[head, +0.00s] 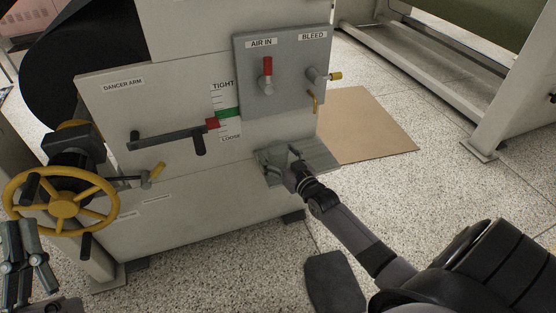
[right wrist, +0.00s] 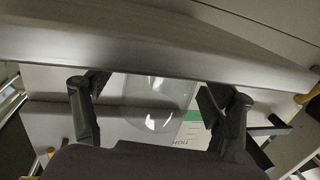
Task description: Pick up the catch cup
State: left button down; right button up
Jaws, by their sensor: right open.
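The catch cup (right wrist: 152,108) looks like a clear, rounded, see-through vessel in the right wrist view. It shows between the two spread fingers of my right gripper (right wrist: 160,95), with gaps on both sides. In the head view my right gripper (head: 284,163) is at the small grey shelf (head: 320,158) on the machine's lower front. I cannot make out the cup there. My left gripper (head: 26,245) is at the lower left, below the yellow handwheel, away from the cup; its finger gap is unclear.
A grey valve panel (head: 284,88) with a red handle and a small brass pipe stands above the shelf. A dancer arm (head: 165,138) and yellow handwheel (head: 62,198) are to the left. Brown board (head: 365,125) lies on the speckled floor behind. Floor in front is open.

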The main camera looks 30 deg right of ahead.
jog(key=shift+c, duration=0.5)
jog(key=c, duration=1.1)
